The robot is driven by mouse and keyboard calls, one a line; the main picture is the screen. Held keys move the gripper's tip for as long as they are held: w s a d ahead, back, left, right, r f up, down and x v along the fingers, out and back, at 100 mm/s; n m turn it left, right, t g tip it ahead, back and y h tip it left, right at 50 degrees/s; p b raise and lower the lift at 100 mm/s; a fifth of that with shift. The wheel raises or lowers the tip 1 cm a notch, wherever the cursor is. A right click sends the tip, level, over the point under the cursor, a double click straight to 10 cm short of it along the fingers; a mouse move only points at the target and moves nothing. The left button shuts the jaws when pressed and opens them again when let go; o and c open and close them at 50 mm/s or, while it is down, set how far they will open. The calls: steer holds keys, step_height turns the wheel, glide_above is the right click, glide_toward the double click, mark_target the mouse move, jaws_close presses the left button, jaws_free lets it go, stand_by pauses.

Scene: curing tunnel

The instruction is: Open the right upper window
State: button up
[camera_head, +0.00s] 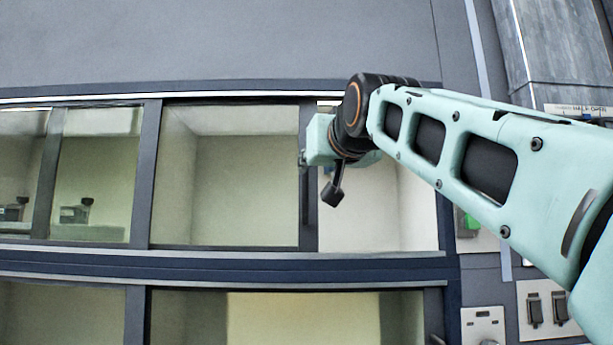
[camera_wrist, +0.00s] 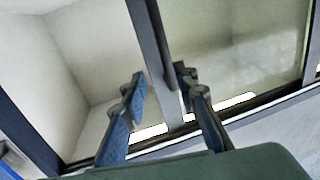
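The right upper window (camera_head: 230,175) is a tinted sliding pane in the upper row, seen in the head view. Its dark upright stile (camera_head: 308,215) stands left of a brighter gap that looks unglazed, so the window appears partly open. My gripper (camera_head: 304,158) is at the upper half of this stile, mostly hidden by my wrist in the head view. In the wrist view the two blue-padded fingers of my gripper (camera_wrist: 160,82) stand on either side of the stile (camera_wrist: 150,40). Narrow gaps show beside it, so the fingers look open around it. Firm contact cannot be seen.
The left upper window (camera_head: 100,175) has small dark devices behind it. A dark rail (camera_head: 220,268) separates the upper and lower rows. Switch panels (camera_head: 545,310) and a green button (camera_head: 470,222) are on the wall at right, near my arm.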

steer(key=s+d+b, duration=0.1)
steer(key=s, duration=0.5)
steer(key=shift+b, duration=0.4)
